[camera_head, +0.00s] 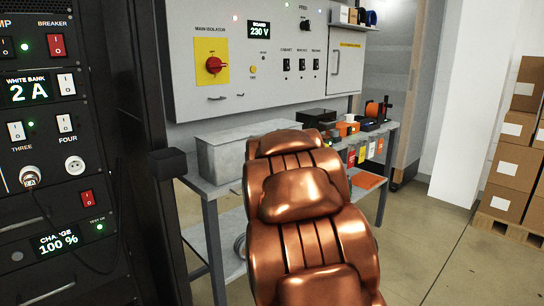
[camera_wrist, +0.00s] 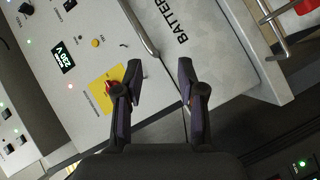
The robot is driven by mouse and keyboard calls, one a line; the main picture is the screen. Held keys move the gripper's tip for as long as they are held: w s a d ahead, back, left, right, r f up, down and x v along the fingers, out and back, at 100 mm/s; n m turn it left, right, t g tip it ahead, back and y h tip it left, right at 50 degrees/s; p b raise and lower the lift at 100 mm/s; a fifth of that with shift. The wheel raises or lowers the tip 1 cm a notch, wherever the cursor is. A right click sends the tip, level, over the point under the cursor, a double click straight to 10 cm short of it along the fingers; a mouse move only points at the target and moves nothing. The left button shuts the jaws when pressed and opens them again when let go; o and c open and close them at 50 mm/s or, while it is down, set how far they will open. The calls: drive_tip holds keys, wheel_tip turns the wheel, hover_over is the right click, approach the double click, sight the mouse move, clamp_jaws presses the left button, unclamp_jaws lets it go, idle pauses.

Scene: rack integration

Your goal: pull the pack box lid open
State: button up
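The pack box appears to be the grey box (camera_head: 225,150) on the bench in the head view, with its flat top closed. In the wrist view a pale grey surface with partly visible lettering "BATTER" (camera_wrist: 205,50) lies beyond my fingers; it appears to be part of this box. A metal bar handle (camera_wrist: 140,28) shows above the fingers, apart from them; I cannot tell which surface it is fixed to. My gripper (camera_wrist: 160,75) is open, with nothing between its two dark fingers. In the head view my copper-coloured arm hides the gripper and the box's right end.
A grey control panel (camera_head: 265,30) with a red isolator knob (camera_head: 213,65) stands behind the bench (camera_head: 209,193). A dark rack (camera_head: 95,130) is close on the left. Small tools and coloured items are on the bench's right. Cardboard boxes (camera_head: 515,140) stand far right; floor between is clear.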

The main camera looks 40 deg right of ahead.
sight(257, 131)
drive_tip(key=shift+w+d+f+n+t+y+b, duration=0.15)
drive_tip(key=shift+w+d+n+t+b, duration=0.9)
drive_tip(key=shift+w+d, duration=0.75)
drive_tip(key=shift+w+d+r+n+t+y+b, duration=0.15)
drive_tip(key=shift+w+d+n+t+b, duration=0.9)
drive_tip(key=shift+d, duration=1.1)
drive_tip(key=shift+w+d+f+n+t+y+b, duration=0.15)
drive_tip(key=shift+w+d+n+t+b, duration=0.55)
drive_tip(key=shift+w+d+n+b, duration=0.95)
drive_tip(key=shift+w+d+m+p, duration=0.25)
drive_tip(key=shift+w+d+p, duration=0.05)
drive_tip(key=shift+p, duration=0.05)
clamp_jaws()
